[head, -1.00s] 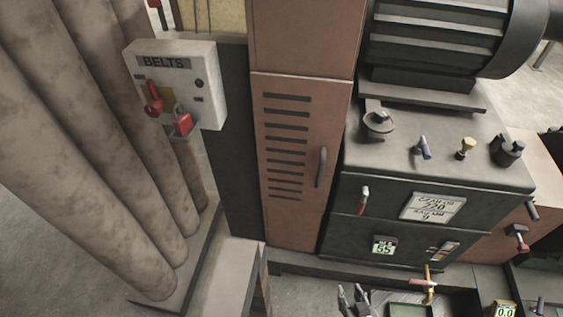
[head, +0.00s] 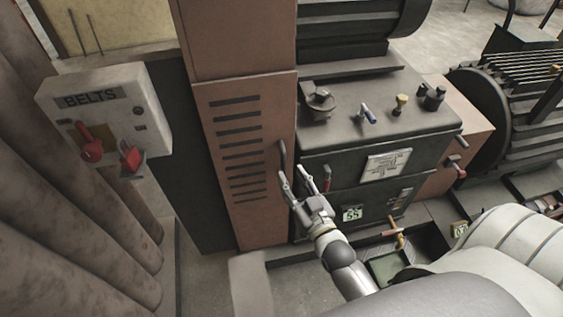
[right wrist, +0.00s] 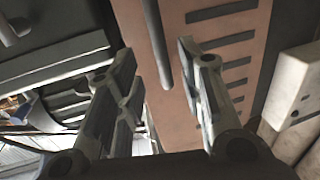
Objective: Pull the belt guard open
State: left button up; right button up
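The belt guard (head: 240,155) is a tall reddish-brown louvered door and it looks closed. Its dark vertical handle (head: 283,158) is on the right edge. My right gripper (head: 296,180) is open, with its fingers just below and in front of the handle. In the right wrist view the guard (right wrist: 200,75) fills the middle. The dark handle (right wrist: 160,50) stands in the gap between the open fingers of my right gripper (right wrist: 158,62); I cannot tell whether they touch it. My left gripper is not in view.
A pale block (head: 255,285) lies below the guard.

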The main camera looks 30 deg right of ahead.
aim_at(284, 166)
jog(key=shift+w+d+p, duration=0.15)
jog(key=shift+w+p, duration=0.15)
jog(key=shift+w, duration=2.85)
grip_shut()
